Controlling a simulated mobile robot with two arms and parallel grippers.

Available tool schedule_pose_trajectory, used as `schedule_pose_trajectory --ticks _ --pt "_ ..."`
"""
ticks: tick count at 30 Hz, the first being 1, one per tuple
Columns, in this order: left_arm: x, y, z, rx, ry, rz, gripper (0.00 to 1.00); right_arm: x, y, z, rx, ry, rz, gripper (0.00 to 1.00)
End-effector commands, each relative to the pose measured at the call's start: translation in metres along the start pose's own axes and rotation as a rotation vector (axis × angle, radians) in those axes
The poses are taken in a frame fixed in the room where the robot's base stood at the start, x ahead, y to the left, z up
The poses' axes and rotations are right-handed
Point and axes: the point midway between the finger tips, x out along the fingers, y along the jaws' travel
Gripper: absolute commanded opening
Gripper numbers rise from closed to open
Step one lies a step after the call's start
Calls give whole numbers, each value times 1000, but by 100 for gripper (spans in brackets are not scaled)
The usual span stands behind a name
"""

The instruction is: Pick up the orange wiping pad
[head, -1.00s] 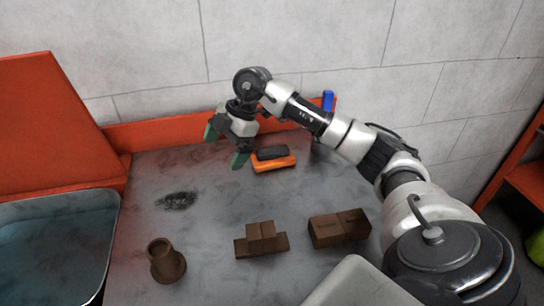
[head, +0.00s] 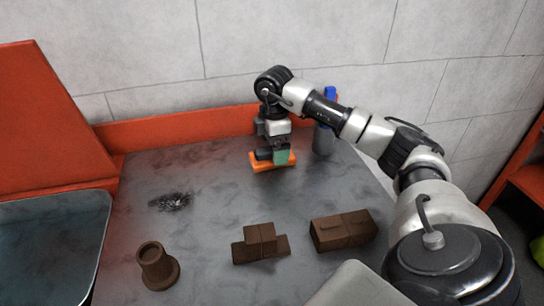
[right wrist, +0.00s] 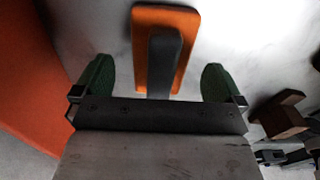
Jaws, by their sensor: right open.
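The orange wiping pad (head: 259,165) lies on the grey tabletop near the back edge. It has a dark grip on top. My right gripper (head: 281,157) is above the pad in the head view, pointing down, and partly hides it. In the right wrist view the pad (right wrist: 141,54) and its dark grip (right wrist: 165,55) show between and beyond the two green fingers of my right gripper (right wrist: 158,82). The fingers are apart and nothing is held. My left gripper is not in view.
Brown blocks (head: 261,243) (head: 342,231) and a brown flanged part (head: 158,266) stand in front. A grey tray (head: 50,240) is at far left. A blue-topped bottle (head: 324,135) stands close right of the gripper. An orange rim (head: 180,126) runs behind.

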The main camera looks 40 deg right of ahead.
Motion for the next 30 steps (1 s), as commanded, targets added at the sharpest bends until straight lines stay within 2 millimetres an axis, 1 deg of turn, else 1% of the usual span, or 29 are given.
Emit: schedule_pose_trajectory --ticks 1,3,6,14,24,25,30 --pt "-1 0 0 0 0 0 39 9 -3 1 0 -3 -4 100" --pt "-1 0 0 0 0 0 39 18 -2 0 0 -1 -3 100" --pt "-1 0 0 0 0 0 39 27 -2 0 0 0 -2 100" --pt "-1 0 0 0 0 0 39 29 -2 0 -1 0 0 100" --pt "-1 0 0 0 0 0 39 29 -2 0 -1 1 0 48" --pt "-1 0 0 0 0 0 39 28 -2 0 -1 1 0 46" --pt "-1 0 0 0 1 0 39 28 -2 0 -1 1 0 46"
